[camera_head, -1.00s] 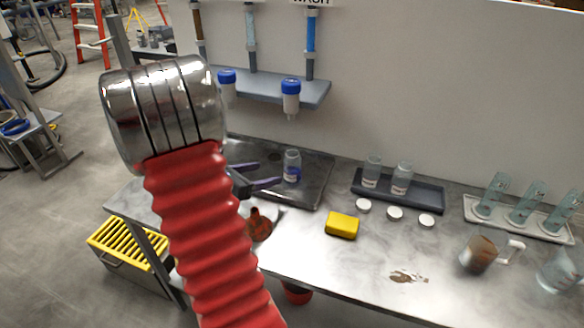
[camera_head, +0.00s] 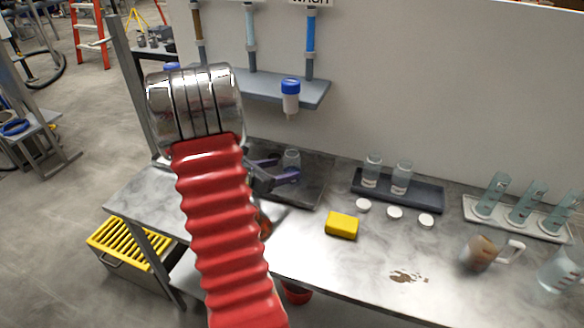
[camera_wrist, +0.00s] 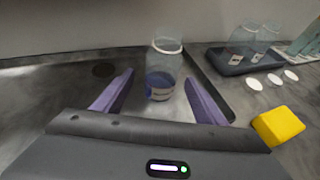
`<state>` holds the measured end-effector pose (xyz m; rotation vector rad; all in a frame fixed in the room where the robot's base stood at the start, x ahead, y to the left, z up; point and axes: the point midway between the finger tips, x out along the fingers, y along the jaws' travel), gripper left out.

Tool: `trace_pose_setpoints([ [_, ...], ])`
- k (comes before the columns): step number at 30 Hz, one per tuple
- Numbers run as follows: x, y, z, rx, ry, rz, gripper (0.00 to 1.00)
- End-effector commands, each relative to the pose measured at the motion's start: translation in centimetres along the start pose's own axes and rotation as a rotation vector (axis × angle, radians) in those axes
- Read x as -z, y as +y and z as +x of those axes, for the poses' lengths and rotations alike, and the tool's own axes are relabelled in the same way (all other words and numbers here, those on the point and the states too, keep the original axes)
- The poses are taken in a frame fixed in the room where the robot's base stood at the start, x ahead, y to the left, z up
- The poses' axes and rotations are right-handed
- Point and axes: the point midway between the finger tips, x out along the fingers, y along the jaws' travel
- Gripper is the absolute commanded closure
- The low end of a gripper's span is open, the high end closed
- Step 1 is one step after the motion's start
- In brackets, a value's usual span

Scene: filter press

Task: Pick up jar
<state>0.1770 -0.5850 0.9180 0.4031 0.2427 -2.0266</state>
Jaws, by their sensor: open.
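My gripper (camera_wrist: 160,90) is open, with one purple finger to the left and one to the right of the jar's line. The jar appears just beyond or between the fingertips; I cannot tell exactly. In the head view the jar (camera_head: 292,158) is partly hidden behind my gripper (camera_head: 282,171). Two more jars (camera_head: 372,171) (camera_head: 401,178) stand in a dark tray (camera_head: 425,196) to the right.
A yellow sponge (camera_head: 341,225) and several white lids (camera_head: 395,213) lie on the grey bench. A shelf (camera_head: 265,88) with a blue-capped container (camera_head: 291,95) hangs above the jar. Beakers (camera_head: 482,252) and a rack of glass tubes (camera_head: 525,218) are at the right.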

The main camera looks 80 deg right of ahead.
Motion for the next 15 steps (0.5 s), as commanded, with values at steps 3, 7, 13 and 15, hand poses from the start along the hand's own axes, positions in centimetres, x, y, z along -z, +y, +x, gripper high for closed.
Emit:
trace_pose_setpoints([
  [3, 0.0, 0.0, 0.0, 0.0, 0.0, 0.0, 0.35],
  [7, 0.1, -0.1, 0.5, 0.002, 0.0, 0.0, 0.35],
  [13, 0.3, -0.4, 3.0, 0.004, 0.001, 0.0, 0.35],
  [15, 0.3, -0.3, 3.9, 0.002, 0.0, 0.0, 0.35],
])
